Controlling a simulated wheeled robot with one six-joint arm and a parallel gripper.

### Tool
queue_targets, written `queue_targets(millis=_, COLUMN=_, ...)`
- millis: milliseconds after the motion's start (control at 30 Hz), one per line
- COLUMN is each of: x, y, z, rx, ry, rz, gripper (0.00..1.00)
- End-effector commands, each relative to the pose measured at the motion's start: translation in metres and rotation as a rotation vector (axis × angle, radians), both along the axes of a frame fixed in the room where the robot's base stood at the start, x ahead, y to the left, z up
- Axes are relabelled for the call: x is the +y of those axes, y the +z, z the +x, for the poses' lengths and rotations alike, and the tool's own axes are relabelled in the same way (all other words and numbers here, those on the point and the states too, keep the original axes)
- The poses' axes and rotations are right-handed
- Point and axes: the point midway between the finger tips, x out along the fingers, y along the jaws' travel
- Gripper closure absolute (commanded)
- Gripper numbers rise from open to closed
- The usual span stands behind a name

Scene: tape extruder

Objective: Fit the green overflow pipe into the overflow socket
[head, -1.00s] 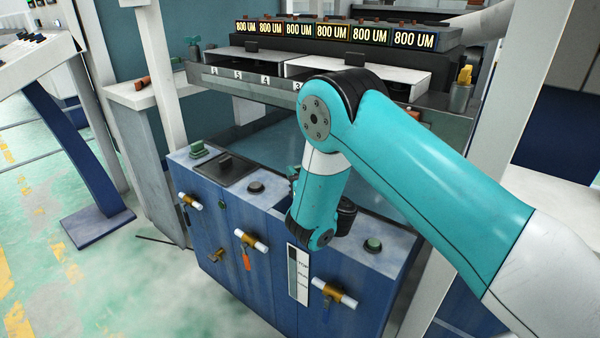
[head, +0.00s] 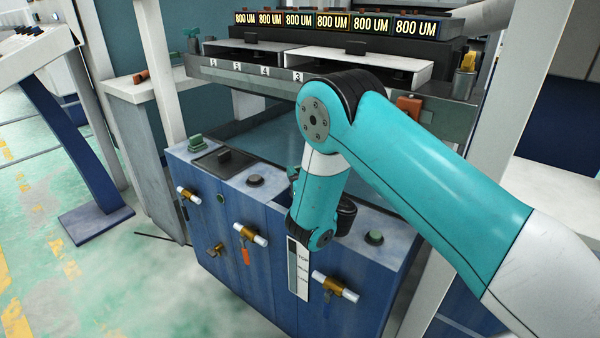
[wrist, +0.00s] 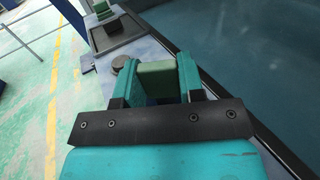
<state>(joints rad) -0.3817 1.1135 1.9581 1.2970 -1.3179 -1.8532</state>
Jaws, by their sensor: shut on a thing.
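In the wrist view my gripper (wrist: 158,82) is shut on a green block-like piece, which I take to be the overflow pipe (wrist: 157,80); only its near end shows between the two teal fingers. The gripper is over the top of the blue tank (head: 275,262), beside the water. In the head view my arm hides most of the gripper and the held piece. I cannot make out the overflow socket for certain. A dark square recess with a knob (head: 222,158) is in the tank top, left of my arm.
A green cap (head: 195,142) stands at the tank's left corner, and a dark round knob (head: 255,181) is nearer my arm. A green button (head: 374,237) is right of it. White-and-brass valves (head: 335,288) stick out in front. A machine beam (head: 330,85) crosses behind the water.

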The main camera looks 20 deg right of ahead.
Motion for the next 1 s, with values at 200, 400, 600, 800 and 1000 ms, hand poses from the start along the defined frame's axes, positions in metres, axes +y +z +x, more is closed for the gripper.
queue_targets(millis=200, x=0.0, y=-0.007, z=0.0, rx=-0.001, ry=0.0, rz=0.0, gripper=1.0)
queue_targets(millis=400, x=0.0, y=-0.012, z=0.0, rx=-0.001, ry=0.0, rz=0.0, gripper=1.0)
queue_targets(millis=600, x=0.0, y=-0.017, z=0.0, rx=0.0, ry=0.0, rz=0.0, gripper=1.0)
queue_targets(millis=800, x=0.0, y=-0.022, z=0.0, rx=0.0, ry=0.0, rz=0.0, gripper=1.0)
queue_targets(millis=1000, x=0.0, y=-0.027, z=0.0, rx=0.0, ry=0.0, rz=0.0, gripper=1.0)
